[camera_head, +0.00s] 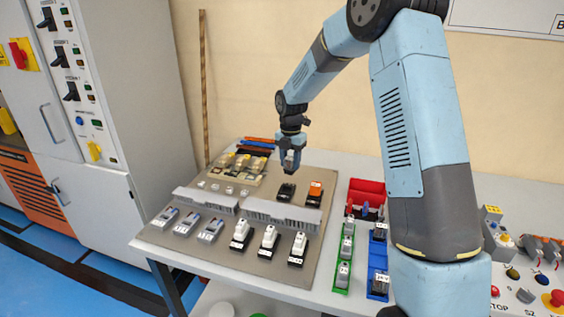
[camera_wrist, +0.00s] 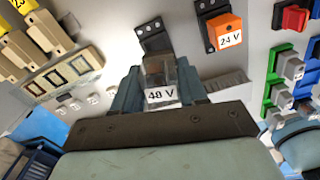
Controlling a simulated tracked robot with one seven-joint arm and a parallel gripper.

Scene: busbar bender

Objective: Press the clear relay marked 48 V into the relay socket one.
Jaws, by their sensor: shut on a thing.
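My gripper (camera_head: 291,150) is above the grey panel (camera_head: 225,262) on the table, pointing down. It is shut on the clear relay (camera_wrist: 160,75), whose white label reads 48 V in the wrist view. The relay also shows small between the fingers in the head view (camera_head: 289,160). An empty black socket (camera_head: 286,192) sits on the panel below and apart from the relay. In the wrist view that socket (camera_wrist: 153,36) shows just beyond the relay, partly hidden by it. I cannot read a number on the socket.
An orange relay marked 24 V (camera_wrist: 224,30) sits in the neighbouring black socket, right of the empty one. Grey slotted ducts (camera_head: 282,214) run in front. Fuse-like blocks (camera_head: 243,162) stand at left.

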